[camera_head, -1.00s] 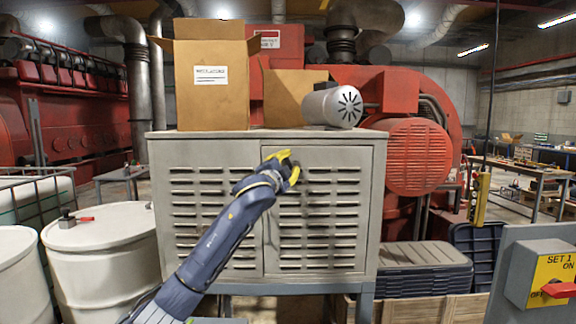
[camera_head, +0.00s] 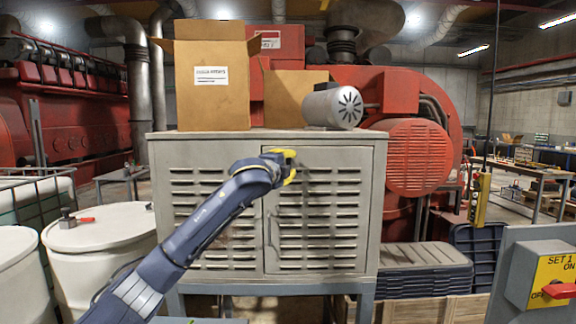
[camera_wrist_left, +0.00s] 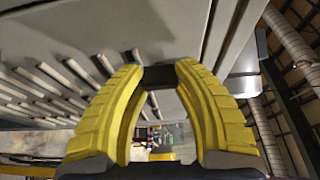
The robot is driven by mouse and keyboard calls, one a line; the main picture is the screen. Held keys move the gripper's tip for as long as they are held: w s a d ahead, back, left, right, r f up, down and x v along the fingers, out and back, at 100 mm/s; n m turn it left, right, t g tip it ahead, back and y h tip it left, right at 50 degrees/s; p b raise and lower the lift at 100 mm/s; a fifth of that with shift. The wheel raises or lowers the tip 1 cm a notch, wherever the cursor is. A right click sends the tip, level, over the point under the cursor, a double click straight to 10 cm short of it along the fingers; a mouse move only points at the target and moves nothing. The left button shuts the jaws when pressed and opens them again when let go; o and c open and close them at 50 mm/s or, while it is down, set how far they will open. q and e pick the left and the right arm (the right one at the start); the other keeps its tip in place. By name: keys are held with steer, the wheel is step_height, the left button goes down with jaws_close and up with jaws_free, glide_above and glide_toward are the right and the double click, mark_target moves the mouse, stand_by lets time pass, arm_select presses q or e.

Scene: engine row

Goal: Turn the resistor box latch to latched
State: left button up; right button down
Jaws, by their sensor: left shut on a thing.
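The resistor box (camera_head: 215,153) is a grey louvred cabinet in the middle of the head view, with a door (camera_head: 335,157) on its right half. My left gripper (camera_head: 288,165), with yellow fingers, is at the door's upper left corner. In the left wrist view its two fingertips (camera_wrist_left: 160,80) are closed on a small dark part, the latch (camera_wrist_left: 158,76), close to the grey cabinet face. In the head view the gripper hides the latch, so I cannot tell its angle well. My right gripper is in neither view.
A cardboard box (camera_head: 212,105) and a grey motor (camera_head: 322,106) stand on the cabinet top. White drums (camera_head: 105,260) stand at the left. A switch box with a red handle (camera_head: 558,290) is at the lower right.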

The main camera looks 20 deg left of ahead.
arm_select(q)
steer(key=shift+a, duration=0.1)
steer(key=o, duration=1.3)
steer(key=s, duration=0.8)
steer(key=s+a, duration=0.1)
steer(key=s, duration=0.3)
